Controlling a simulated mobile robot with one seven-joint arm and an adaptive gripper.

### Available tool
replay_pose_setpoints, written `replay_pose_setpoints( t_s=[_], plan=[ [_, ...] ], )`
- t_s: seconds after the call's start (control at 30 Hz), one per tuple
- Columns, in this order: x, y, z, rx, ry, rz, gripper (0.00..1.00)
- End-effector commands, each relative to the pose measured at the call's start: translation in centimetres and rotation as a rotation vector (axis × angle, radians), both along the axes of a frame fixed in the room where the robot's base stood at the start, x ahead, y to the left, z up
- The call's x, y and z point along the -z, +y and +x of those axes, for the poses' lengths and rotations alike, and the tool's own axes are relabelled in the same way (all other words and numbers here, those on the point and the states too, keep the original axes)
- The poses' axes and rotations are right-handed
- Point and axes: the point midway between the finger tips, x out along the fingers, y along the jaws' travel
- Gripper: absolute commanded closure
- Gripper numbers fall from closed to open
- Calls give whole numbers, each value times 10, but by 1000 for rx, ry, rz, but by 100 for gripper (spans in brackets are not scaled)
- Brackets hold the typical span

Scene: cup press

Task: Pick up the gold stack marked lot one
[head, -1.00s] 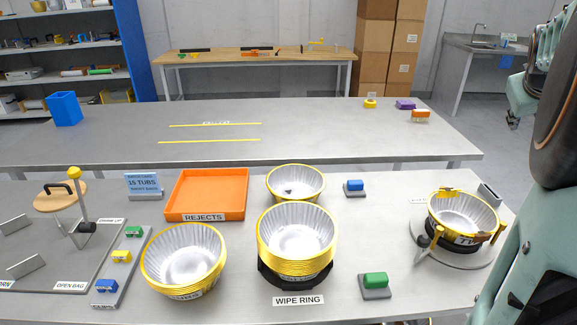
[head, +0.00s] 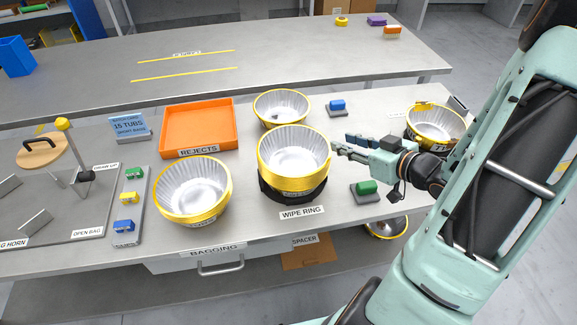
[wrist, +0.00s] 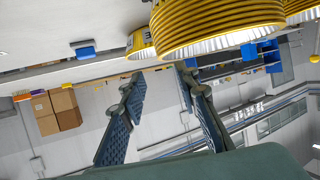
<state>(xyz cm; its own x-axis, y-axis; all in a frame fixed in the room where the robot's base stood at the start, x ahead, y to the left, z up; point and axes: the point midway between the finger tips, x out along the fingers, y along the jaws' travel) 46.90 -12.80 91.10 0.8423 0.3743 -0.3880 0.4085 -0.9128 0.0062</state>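One (head: 293,160) sits in a black ring above the WIPE RING label, one (head: 193,190) is at front left, and a smaller one (head: 281,107) is behind. I cannot read which is marked lot one. My gripper (head: 341,143) is open and empty, its fingertips just right of the wipe-ring stack's rim. In the wrist view, a large gold stack (wrist: 217,28) is above my open gripper (wrist: 158,84), with nothing between the fingers. A smaller gold stack (wrist: 141,44) with a partly visible label is behind it.
An orange rejects tray (head: 198,130) is at back left. A green block on a grey base (head: 367,189) is close below my gripper; a blue one (head: 337,108) is behind. Another gold tub (head: 434,123) stands at right. A drawer handle (head: 220,267) projects from the bench front.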

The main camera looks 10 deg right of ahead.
Motion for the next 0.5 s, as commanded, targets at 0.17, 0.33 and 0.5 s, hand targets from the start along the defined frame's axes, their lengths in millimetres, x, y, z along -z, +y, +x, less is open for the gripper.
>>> replay_pose_setpoints(
  t_s=[0.17,0.33,0.5],
  plan=[
    [11,16,21,-12,-3,14,71],
    [19,23,39,-10,-4,11,71],
    [25,27,50,-9,-3,10,71]
  ],
)
